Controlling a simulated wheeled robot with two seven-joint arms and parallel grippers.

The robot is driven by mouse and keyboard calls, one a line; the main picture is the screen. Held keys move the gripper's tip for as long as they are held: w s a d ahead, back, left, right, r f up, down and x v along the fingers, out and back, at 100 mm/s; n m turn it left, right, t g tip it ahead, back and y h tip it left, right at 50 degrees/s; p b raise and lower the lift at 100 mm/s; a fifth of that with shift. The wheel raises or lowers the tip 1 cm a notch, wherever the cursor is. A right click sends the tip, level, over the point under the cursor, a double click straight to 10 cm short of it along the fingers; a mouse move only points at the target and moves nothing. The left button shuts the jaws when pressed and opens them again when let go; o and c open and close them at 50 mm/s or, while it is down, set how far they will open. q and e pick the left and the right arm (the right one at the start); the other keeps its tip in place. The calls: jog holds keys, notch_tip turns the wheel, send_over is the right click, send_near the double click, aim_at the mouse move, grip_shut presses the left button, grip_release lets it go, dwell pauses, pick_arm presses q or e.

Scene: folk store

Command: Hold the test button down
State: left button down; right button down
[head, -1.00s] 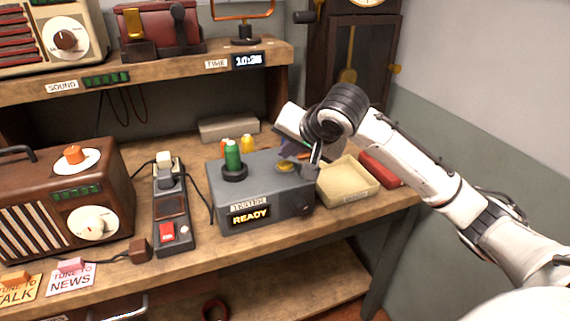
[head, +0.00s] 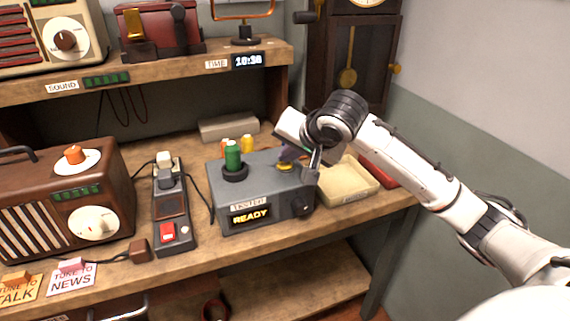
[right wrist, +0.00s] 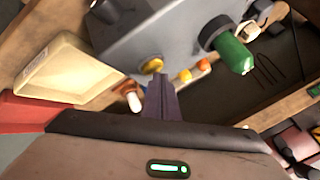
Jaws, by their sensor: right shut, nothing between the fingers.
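The grey tester box (head: 264,186) stands on the workbench, and its display reads READY. A yellow round button (head: 284,167) is on its top; it also shows in the right wrist view (right wrist: 152,66). My right gripper (head: 288,157) is shut and empty, its purple-grey fingertips just above the button. In the right wrist view the closed fingertips (right wrist: 161,82) end right beside the button's edge; I cannot tell whether they touch it. My left gripper is not in view.
A green cylinder (head: 232,155) stands in a black socket on the box's left. A cream tray (head: 347,181) and a red object (head: 382,170) lie to the right. A power strip (head: 171,205) and brown radio (head: 65,195) stand left. A shelf hangs above the bench's back.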

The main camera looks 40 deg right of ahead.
aim_at(288, 167)
jog(key=shift+f, duration=0.6)
dwell(1.6)
dwell(0.7)
jog(key=shift+r+p, duration=1.05)
jog(key=shift+p, duration=0.15)
notch_tip(288, 167, up, 3)
jog(key=shift+f+p, duration=0.1)
jog(key=shift+p, duration=1.1)
jog(key=shift+r, duration=1.1)
